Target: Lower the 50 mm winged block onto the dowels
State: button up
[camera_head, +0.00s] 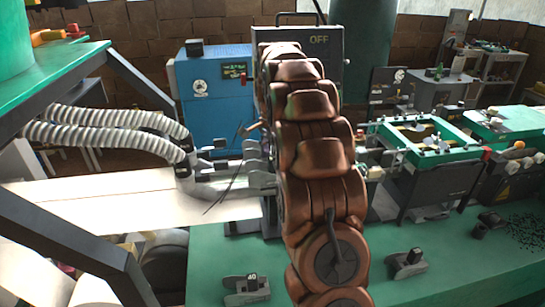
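My copper-coloured arm fills the middle of the view and hides what lies behind it. I cannot make out my gripper or anything it might hold. A small grey block with side wings (247,290) sits on the green bench at the front, left of my arm; its label seems to read 40. A similar grey winged block (407,262) sits on the green bench right of my arm, with no readable label. I cannot pick out a block marked 50, and no dowels show clearly.
A pale paper strip (110,198) runs from the left to grey metal machine parts (258,172) beside my arm. Ribbed hoses (90,130) hang above it. A blue cabinet (215,92) stands behind.

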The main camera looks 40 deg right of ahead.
jog(key=shift+r, duration=0.15)
jog(key=shift+r+p, duration=0.8)
jog(key=shift+r, duration=1.8)
jog(key=shift+f, duration=0.15)
